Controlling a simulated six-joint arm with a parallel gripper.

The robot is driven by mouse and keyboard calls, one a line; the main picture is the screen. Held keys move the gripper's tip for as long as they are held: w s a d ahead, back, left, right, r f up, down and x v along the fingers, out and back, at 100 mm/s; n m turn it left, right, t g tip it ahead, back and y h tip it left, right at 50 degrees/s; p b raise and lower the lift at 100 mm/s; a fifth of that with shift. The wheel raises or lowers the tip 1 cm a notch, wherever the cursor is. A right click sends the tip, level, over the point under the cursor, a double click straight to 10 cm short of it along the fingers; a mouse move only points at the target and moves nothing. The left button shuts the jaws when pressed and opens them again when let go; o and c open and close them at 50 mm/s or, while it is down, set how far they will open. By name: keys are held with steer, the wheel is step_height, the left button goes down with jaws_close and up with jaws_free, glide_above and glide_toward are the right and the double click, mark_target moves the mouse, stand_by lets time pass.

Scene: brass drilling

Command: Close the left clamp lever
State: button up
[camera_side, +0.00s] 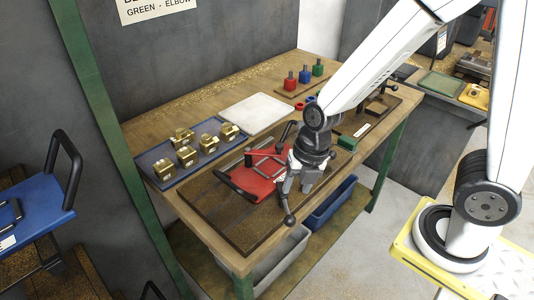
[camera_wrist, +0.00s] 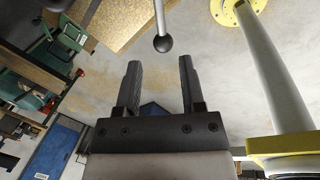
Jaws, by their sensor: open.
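A red drilling fixture (camera_side: 250,183) with black handles sits on the brown board at the near side of the bench. My gripper (camera_side: 297,190) is at the fixture's right side, pointing down. One black ball-ended lever (camera_side: 288,214) shows just below my gripper, near the bench's front edge. Another dark lever (camera_side: 285,131) stands up behind it. I cannot tell which is the left one. In the wrist view my gripper (camera_wrist: 159,85) has its two fingers apart with nothing between them. A ball-ended lever (camera_wrist: 162,42) shows beyond the fingertips, apart from them.
A blue-grey tray (camera_side: 160,155) with several brass blocks lies left of the fixture. A white plate (camera_side: 257,113) lies behind. Red, blue and green pegs (camera_side: 304,76) stand at the back. A green block (camera_side: 347,143) is right of my gripper. Bins (camera_side: 330,203) sit under the bench.

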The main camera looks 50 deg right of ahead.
jaws_close()
steer(key=w+a+r+m+g+h, duration=0.1)
steer(key=w+a+m+g+h, duration=0.1)
steer(key=a+m, duration=0.9)
steer(key=shift+w+a+m+g+h, duration=0.35)
steer(key=shift+w+m+h, duration=0.65)
steer(key=shift+m, duration=1.6)
steer(key=shift+s+d, duration=0.1)
steer(key=shift+s, duration=0.1)
